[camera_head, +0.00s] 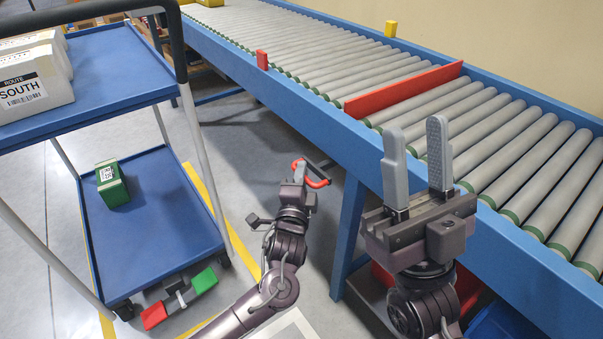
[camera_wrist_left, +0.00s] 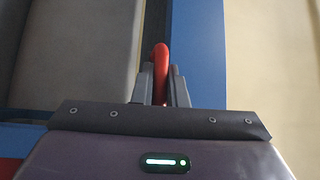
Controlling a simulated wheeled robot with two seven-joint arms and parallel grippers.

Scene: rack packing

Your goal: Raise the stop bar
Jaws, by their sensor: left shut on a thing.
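The red stop bar (camera_head: 405,90) runs across the rollers of the conveyor, with its face showing above them. A red curved handle (camera_head: 318,183) is at the near side of the conveyor, below its blue rail. My left gripper (camera_head: 302,167) is shut on this handle, which also shows in the left wrist view (camera_wrist_left: 160,58) between the two fingers. How the handle joins the conveyor is hard to see. My right gripper (camera_head: 418,160) is open and empty, pointing up in front of the conveyor's near rail.
A blue two-shelf cart (camera_head: 150,200) stands at left, holding white boxes (camera_head: 35,80) and a green box (camera_head: 112,184). Grey floor lies between.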

